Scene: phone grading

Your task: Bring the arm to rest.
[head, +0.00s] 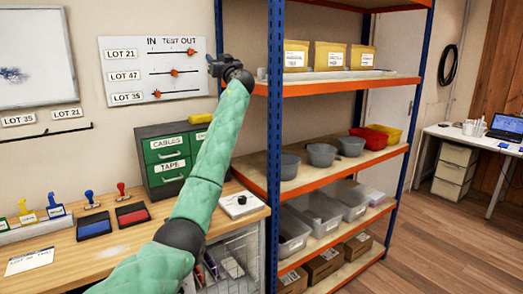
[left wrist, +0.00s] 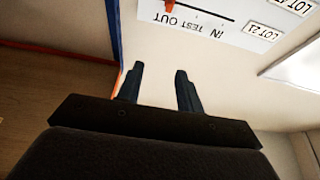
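My left arm, in a green quilted sleeve, reaches up across the middle of the head view. Its gripper (head: 214,64) is raised in front of the wall, between the lot board (head: 110,72) and the blue shelf post. In the left wrist view the two dark fingers of the left gripper (left wrist: 160,82) stand apart with nothing between them. The lot board (left wrist: 190,35) shows upside down beyond them. The lot board carries red markers on lines beside LOT 21, LOT 47 and LOT 35. My right gripper shows in neither view.
A shelf rack (head: 276,130) with boxes and grey bins stands right of the arm. The wooden bench (head: 135,240) below holds a green drawer cabinet (head: 165,160), stamps and ink pads (head: 132,214). A desk with a laptop (head: 506,126) is at the far right. Open floor lies before it.

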